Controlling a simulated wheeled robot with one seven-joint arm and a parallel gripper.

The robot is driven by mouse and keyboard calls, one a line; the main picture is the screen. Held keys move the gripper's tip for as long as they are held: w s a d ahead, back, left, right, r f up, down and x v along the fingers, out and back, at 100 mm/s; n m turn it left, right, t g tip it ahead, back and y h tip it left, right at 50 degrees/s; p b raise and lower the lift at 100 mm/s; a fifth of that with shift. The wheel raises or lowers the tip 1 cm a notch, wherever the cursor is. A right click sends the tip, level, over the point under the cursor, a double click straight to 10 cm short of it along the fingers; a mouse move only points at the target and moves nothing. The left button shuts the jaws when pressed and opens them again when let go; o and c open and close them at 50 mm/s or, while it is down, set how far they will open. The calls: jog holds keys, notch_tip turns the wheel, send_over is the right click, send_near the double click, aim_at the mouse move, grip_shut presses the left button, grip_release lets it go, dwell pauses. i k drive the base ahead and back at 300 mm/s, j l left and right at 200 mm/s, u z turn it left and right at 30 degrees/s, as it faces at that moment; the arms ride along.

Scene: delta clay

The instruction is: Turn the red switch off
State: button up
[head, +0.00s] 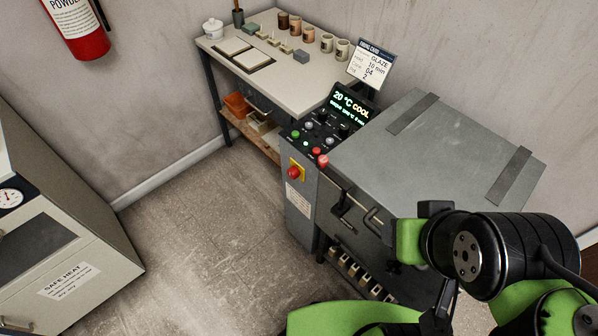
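The red switch (294,172) is a round red knob on a yellow plate. It sits on the left side face of the grey control cabinet, at the upper part, in the head view. It is too small to tell which way it is turned. My green and black arm reaches in at the lower right, over the front of the kiln, well to the right of the switch. Its fingertips cannot be made out, so I cannot see my gripper or whether it holds anything. Nothing touches or covers the switch.
The control panel (308,141) above the switch has several buttons and knobs, and a lit display (350,109) reading 20 °C COOL. The kiln lid (415,150) is closed; handles (343,203) stick out in front. A workbench (290,85) stands behind. The floor (205,235) left is clear.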

aim_at(293, 173)
jog(key=j+u, duration=0.45)
jog(key=i+j+u, duration=0.15)
jog(key=u, duration=0.3)
jog(key=i+j+u, duration=0.2)
jog(key=j+u, duration=0.25)
jog(key=i+j+u, duration=0.15)
jog(key=u, duration=0.3)
